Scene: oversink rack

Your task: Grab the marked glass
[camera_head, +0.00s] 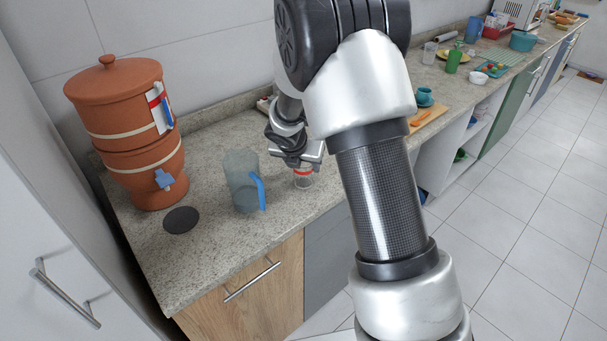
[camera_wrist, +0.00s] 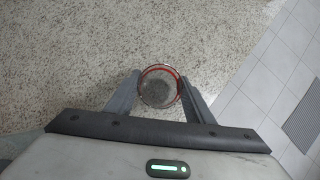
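The marked glass is a small clear tumbler (camera_head: 304,180) with a red band at its rim. It stands upright on the granite counter near the front edge, right of the blue pitcher. My gripper (camera_head: 298,162) is at the top of the glass, pointing down. In the wrist view, the red-rimmed glass (camera_wrist: 160,88) lies between the two fingertips of my gripper (camera_wrist: 160,80). The fingers are apart, one on each side of the rim, very close to it. I cannot tell if they touch the glass. My arm hides part of the counter behind.
A translucent blue pitcher (camera_head: 243,183) stands left of the glass. A clay water filter (camera_head: 133,135) and a dark round disc (camera_head: 181,220) are farther left. A teal cup (camera_head: 424,96) and a cutting board (camera_head: 428,117) are on the counter to the right.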

